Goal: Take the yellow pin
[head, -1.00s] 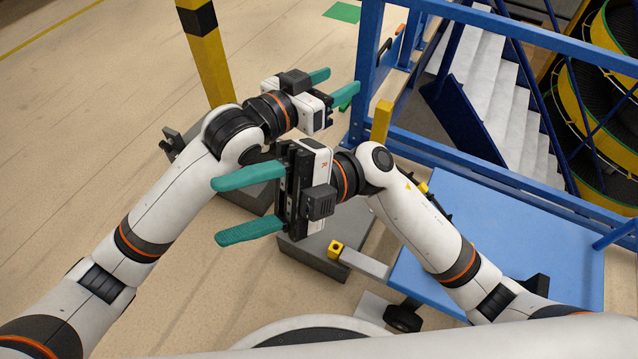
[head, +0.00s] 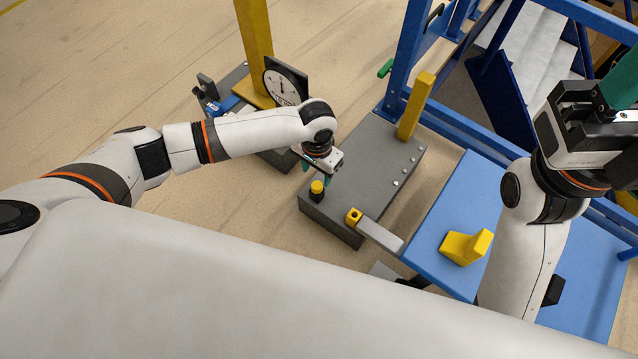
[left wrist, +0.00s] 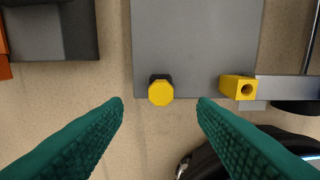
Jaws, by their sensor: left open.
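The yellow pin (head: 317,187) has a yellow head on a black base and stands at the near-left edge of a grey block (head: 350,215). In the left wrist view the pin's octagonal head (left wrist: 160,92) shows from above, between the teal fingers and a little beyond their tips. My left gripper (head: 316,174) points down close to the pin, open and empty. My right gripper (head: 615,90) is raised at the right edge of the head view. One teal finger shows and the rest is cut off, so its opening cannot be told.
A yellow post (head: 416,105) and blue frame (head: 405,60) rise behind. A yellow wedge (head: 466,247) lies on the blue platform (head: 420,235). A round dial (head: 284,82) stands behind my left arm.

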